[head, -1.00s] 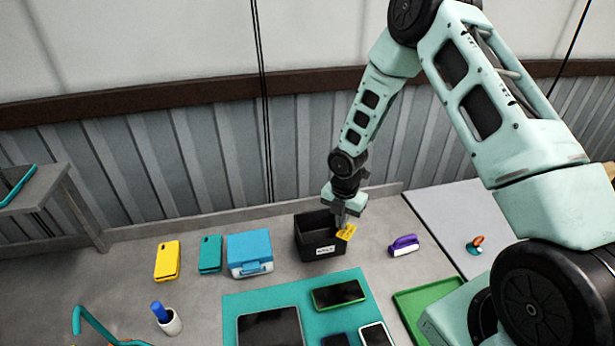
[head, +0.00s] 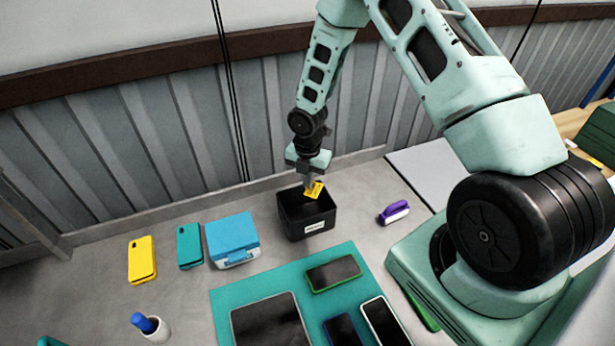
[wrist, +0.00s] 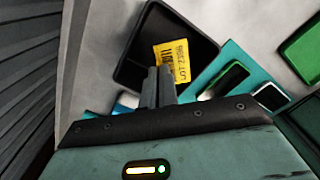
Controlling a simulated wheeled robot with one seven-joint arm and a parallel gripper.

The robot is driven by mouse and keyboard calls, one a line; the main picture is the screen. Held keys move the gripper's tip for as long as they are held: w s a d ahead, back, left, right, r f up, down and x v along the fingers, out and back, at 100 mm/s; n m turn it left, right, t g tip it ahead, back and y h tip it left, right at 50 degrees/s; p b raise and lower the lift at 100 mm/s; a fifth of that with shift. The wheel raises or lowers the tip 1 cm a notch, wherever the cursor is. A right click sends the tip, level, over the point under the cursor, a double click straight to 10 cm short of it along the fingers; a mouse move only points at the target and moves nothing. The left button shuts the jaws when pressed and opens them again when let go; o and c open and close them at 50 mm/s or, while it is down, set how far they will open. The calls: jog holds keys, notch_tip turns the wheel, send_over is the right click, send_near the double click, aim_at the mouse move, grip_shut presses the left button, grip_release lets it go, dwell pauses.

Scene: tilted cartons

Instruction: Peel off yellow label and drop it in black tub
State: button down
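The yellow label (head: 314,190) with dark print is in the tips of my gripper (head: 308,184). In the wrist view the label (wrist: 173,60) sticks out beyond the closed fingers (wrist: 158,84), with the black tub (wrist: 143,67) behind it. In the head view the open black tub (head: 306,224), with a white tag on its front, stands on the grey table. My gripper is shut on the label and holds it over the tub's opening, around its back rim. The exact height above the rim is hard to tell.
A blue case (head: 232,234), a teal phone (head: 190,246) and a yellow phone (head: 142,260) lie left of the tub. A purple-handled tool (head: 394,212) lies to its right. A teal mat (head: 285,276) with several devices lies in front.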

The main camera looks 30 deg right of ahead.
jog(key=shift+f+b, duration=4.45)
jog(key=shift+f, duration=1.7)
jog(key=shift+f, duration=0.3)
jog(key=c, duration=1.6)
grip_release()
jog(key=shift+r, duration=0.1)
notch_tip(320, 180, up, 17)
jog(key=b, duration=0.3)
notch_tip(320, 180, up, 8)
jog(key=r+p, duration=0.1)
jog(key=p, duration=0.7)
send_over(308, 215)
jog(key=shift+f, duration=0.35)
